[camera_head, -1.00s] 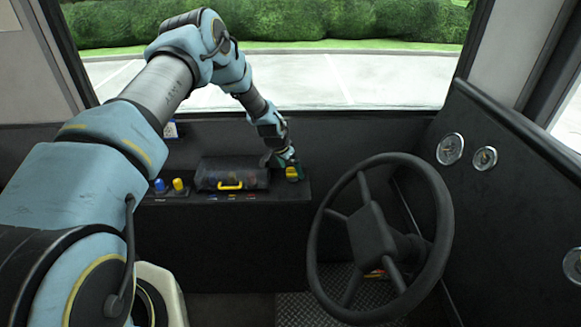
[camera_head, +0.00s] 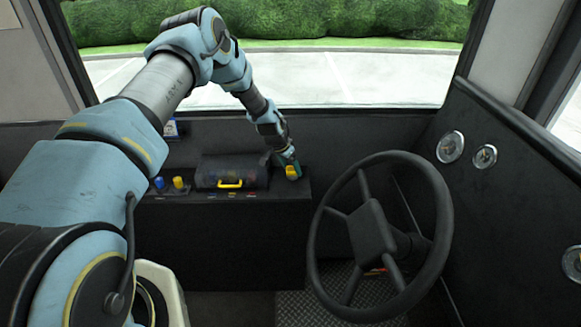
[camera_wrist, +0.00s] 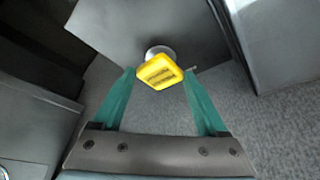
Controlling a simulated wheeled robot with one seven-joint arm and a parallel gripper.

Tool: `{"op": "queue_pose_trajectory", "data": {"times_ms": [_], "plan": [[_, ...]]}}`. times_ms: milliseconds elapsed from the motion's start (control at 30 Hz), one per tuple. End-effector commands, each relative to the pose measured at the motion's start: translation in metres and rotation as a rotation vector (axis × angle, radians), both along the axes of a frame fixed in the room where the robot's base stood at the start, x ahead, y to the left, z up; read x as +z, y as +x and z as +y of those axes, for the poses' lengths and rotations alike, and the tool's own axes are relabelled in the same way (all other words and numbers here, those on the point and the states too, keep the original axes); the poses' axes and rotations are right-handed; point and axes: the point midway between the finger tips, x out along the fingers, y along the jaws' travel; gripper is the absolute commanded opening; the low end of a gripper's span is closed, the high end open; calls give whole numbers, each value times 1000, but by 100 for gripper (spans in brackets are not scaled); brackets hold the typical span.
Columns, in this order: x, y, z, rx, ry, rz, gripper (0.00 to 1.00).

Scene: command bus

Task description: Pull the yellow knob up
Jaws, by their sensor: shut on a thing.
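The yellow knob (camera_head: 291,172) is at the right end of the dark console, left of the steering wheel. In the wrist view the yellow knob (camera_wrist: 160,72) is a square cap with ridges, on a pale round base. My gripper (camera_head: 289,165) is at the knob from above. In the wrist view the green fingers of my gripper (camera_wrist: 160,76) stand on either side of the knob and are shut on it. The fingers partly cover the knob in the head view.
A dark box with a yellow handle (camera_head: 230,184) lies on the console left of the knob. A blue knob (camera_head: 159,184) and another yellow knob (camera_head: 179,183) are further left. The black steering wheel (camera_head: 318,230) stands close on the right.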

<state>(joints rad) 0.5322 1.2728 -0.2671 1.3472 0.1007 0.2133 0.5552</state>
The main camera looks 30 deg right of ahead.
Motion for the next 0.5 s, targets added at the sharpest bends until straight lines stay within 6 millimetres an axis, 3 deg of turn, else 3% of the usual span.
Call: {"op": "queue_pose_trajectory", "data": {"times_ms": [200,500], "plan": [[0,0,0,0,0,0,0],[2,0,0,0,0,0,0]]}}
